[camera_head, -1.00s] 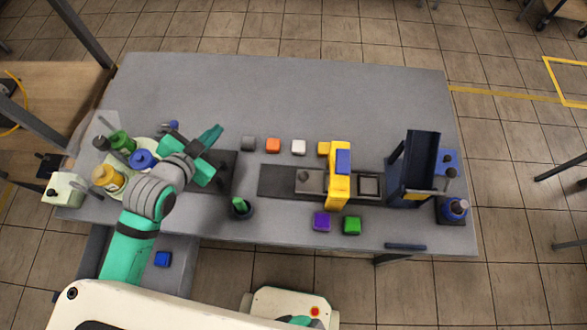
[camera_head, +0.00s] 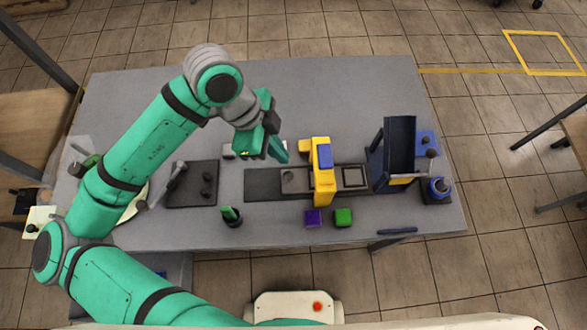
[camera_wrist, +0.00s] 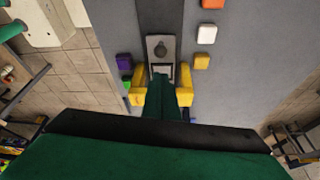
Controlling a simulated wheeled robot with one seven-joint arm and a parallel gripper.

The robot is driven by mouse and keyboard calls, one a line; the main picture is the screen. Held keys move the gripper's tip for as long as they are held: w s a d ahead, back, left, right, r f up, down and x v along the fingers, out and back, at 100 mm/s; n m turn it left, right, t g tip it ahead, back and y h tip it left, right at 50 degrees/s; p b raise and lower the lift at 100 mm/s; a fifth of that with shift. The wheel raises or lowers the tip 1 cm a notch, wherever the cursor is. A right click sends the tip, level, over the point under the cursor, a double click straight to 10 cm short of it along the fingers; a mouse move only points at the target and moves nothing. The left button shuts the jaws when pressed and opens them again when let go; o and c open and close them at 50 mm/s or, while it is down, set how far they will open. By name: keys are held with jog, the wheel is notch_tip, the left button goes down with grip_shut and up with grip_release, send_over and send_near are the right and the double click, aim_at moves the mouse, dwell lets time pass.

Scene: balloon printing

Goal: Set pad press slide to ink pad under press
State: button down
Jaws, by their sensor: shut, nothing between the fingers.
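The pad press (camera_head: 323,185) is a yellow upright frame with a blue block on top, straddling a dark rail (camera_head: 262,185). Its grey slide (camera_head: 291,180) lies on the rail, with a round knob left of the press. A square framed plate (camera_head: 354,177) shows right of the press. My gripper (camera_head: 281,150) is shut and empty, above the table behind and left of the press. In the wrist view the slide (camera_wrist: 160,40) shows beyond the fingers, and the yellow press (camera_wrist: 137,88) shows on both sides of them. My gripper hides the rail behind it. I cannot tell which part is the ink pad.
Purple (camera_head: 313,217) and green (camera_head: 343,217) blocks lie in front of the press. A dark blue stand (camera_head: 398,155) is close on the right. The table's back (camera_head: 330,95) is clear.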

dwell(0.4)
send_over(295, 181)
notch_tip(295, 181, down, 9)
jog(key=shift+d+f, duration=0.1)
jog(key=shift+f, duration=0.05)
dwell(0.5)
